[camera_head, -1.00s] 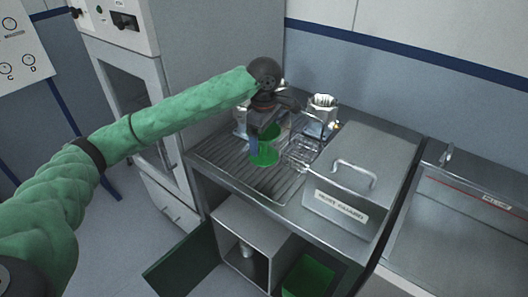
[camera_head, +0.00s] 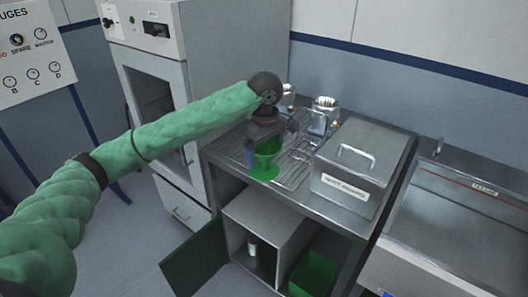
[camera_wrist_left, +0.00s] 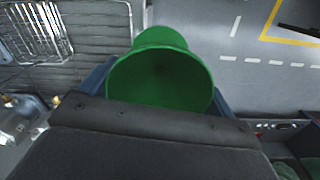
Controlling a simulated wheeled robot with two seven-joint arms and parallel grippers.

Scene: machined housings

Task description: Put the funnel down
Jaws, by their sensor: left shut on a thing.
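A green funnel (camera_head: 266,163) is in my left gripper (camera_head: 267,150) over the ribbed metal draining top of the bench (camera_head: 229,151), near its front left edge. In the left wrist view the funnel's wide round mouth (camera_wrist_left: 160,82) faces the camera, between the blue fingers of the left gripper (camera_wrist_left: 158,90). The left gripper is shut on the funnel. The funnel's lower end shows as a green patch against the ribbed top; I cannot tell whether it touches. My right gripper is not in view.
A wire rack (camera_head: 296,165) lies right of the funnel. Metal housings (camera_head: 325,110) stand behind it. A lidded metal box (camera_head: 356,165) takes up the bench's right side. Below are an open cabinet (camera_head: 262,236) and a green bin (camera_head: 314,274). A tall cabinet (camera_head: 165,95) stands left.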

